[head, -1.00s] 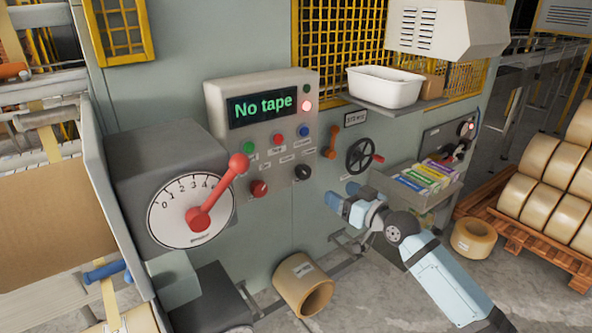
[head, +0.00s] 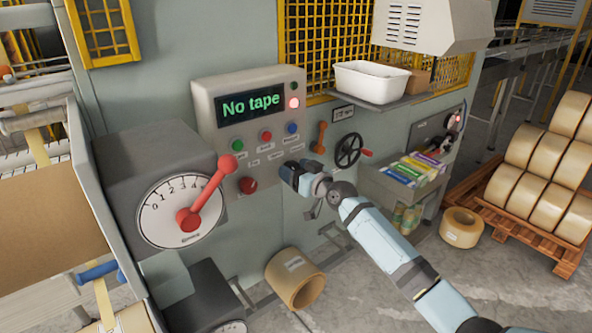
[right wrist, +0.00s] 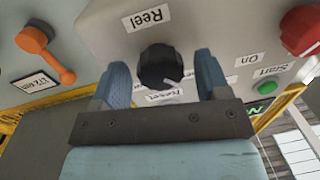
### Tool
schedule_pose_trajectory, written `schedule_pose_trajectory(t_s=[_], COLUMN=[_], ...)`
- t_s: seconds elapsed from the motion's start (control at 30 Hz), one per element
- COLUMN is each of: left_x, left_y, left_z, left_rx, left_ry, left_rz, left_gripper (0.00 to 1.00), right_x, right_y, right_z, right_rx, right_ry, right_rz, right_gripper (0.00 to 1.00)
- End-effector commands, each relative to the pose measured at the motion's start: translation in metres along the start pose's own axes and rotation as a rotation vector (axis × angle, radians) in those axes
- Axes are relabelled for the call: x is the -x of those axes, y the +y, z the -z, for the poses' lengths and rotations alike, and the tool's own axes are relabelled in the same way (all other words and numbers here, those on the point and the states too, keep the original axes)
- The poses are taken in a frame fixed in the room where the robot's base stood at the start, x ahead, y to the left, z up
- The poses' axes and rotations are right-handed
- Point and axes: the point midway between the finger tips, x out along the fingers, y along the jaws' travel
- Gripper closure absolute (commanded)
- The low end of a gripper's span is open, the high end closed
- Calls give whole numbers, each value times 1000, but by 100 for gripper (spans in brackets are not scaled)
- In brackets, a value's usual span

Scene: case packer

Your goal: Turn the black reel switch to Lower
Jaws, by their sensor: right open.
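The black reel switch (right wrist: 160,68) is a round knob on the grey control panel (head: 208,100), under the label "Reel" (right wrist: 145,18) in the right wrist view. A white pointer mark shows on its lower right edge there. Other small labels beside it are upside down and partly hidden, so I cannot tell its setting. My right gripper (head: 287,172) is open, with one finger on each side of the switch and visible gaps in the wrist view. In the head view the gripper hides the switch. My left gripper is not in view.
The display (head: 250,104) reads "No tape". A red knob (head: 248,185) sits left of the gripper, with coloured buttons above. An orange lever (head: 319,138) and a black handwheel (head: 348,150) are to the right. A big red dial lever (head: 207,195) stands at left.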

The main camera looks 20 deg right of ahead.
Motion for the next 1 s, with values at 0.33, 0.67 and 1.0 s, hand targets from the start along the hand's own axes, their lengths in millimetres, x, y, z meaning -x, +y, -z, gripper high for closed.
schedule_pose_trajectory(t_s=[0.33,0.67,1.0], left_x=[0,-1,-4], left_y=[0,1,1], left_z=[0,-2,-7], left_rx=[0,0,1], left_ry=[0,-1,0], left_rz=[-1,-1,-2], left_gripper=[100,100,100], right_x=[0,0,0], right_y=[0,0,-1], right_z=[0,-1,-2], right_rx=[0,-36,-254], right_ry=[0,3,21], right_rz=[0,1,3], right_gripper=[80,80,80])
